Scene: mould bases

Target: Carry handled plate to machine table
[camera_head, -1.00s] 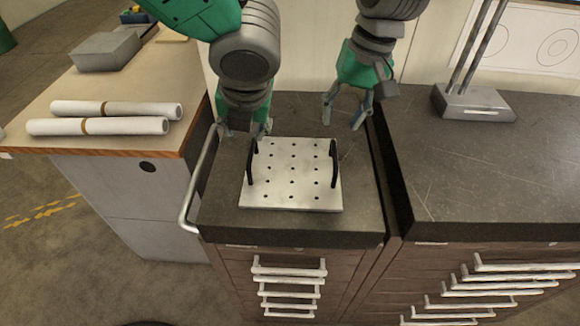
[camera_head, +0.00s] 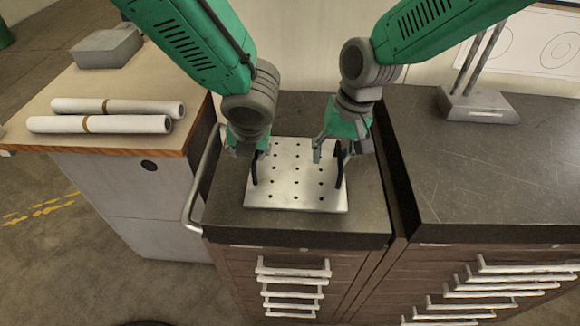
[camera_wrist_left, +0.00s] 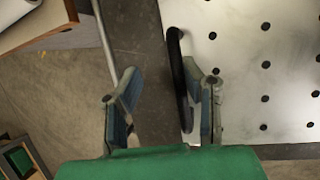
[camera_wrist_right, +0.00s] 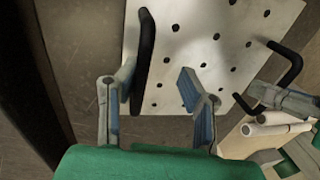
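The handled plate (camera_head: 296,186) is a pale square plate with rows of holes and a black handle on each side. It lies flat on the dark top of the drawer cabinet. My left gripper (camera_head: 250,150) is open above the left handle (camera_wrist_left: 181,80), which shows between its fingers, close to the right finger. My right gripper (camera_head: 331,152) is open at the right handle (camera_wrist_right: 143,50), which shows between its fingers, nearer the left one. I cannot tell whether any finger touches a handle. Which surface is the machine table is not clear.
A wider dark-topped cabinet (camera_head: 470,180) stands at right, carrying a metal stand (camera_head: 478,104). A wooden-topped bench (camera_head: 60,90) at left holds rolled papers (camera_head: 100,124) and a grey box (camera_head: 106,48). A metal rail (camera_head: 200,185) runs along the middle cabinet's left side.

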